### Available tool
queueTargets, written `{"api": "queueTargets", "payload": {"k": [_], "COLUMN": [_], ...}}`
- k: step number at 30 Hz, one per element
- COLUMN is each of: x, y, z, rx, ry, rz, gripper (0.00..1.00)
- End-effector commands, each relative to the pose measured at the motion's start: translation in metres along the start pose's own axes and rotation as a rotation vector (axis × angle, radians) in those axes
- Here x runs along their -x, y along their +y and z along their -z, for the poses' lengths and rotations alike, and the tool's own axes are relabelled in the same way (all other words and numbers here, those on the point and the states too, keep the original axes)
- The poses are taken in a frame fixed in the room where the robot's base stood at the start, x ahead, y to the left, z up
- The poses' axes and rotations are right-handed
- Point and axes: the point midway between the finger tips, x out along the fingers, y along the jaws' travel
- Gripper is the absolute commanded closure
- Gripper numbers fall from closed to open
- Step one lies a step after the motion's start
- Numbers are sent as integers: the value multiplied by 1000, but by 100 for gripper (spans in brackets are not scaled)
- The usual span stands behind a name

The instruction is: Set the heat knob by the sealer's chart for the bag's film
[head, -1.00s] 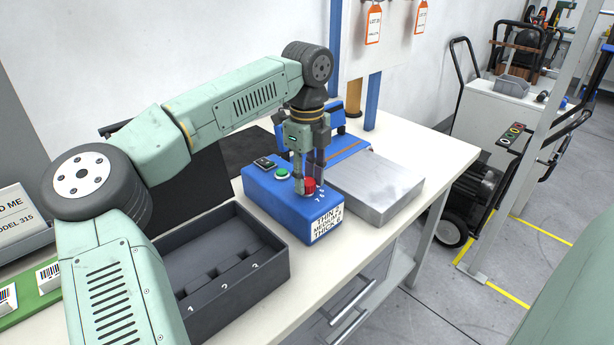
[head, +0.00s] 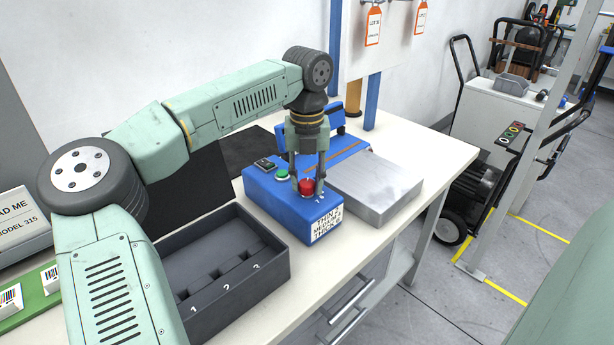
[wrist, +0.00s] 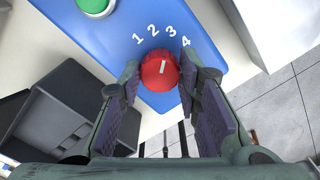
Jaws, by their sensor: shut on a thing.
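The blue sealer box (head: 262,187) stands on the bench with a red heat knob (head: 306,187) on top. My gripper (head: 307,184) points down and is shut on the knob, one finger on each side. In the wrist view the knob (wrist: 159,72) has a white mark pointing up, roughly toward the 3 of the printed scale (wrist: 162,34), which reads 1 to 4. The white chart (head: 326,225) on the box's front lists thin, medium and thick; its digits are too small to read surely. I cannot make out the bag or its film.
A green button (head: 282,175) and a dark switch (head: 264,163) sit beside the knob. A grey metal block (head: 385,188) lies to the right. A dark tray with numbered slots (head: 276,258) stands in front to the left. Orange lot tags (head: 373,25) hang behind.

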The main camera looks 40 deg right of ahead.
Motion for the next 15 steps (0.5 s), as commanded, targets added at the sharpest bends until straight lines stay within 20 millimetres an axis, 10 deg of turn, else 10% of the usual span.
{"api": "queueTargets", "payload": {"k": [15], "x": [2], "y": [0], "z": [-1], "rx": [-449], "ry": [-3], "rz": [1], "gripper": [97]}}
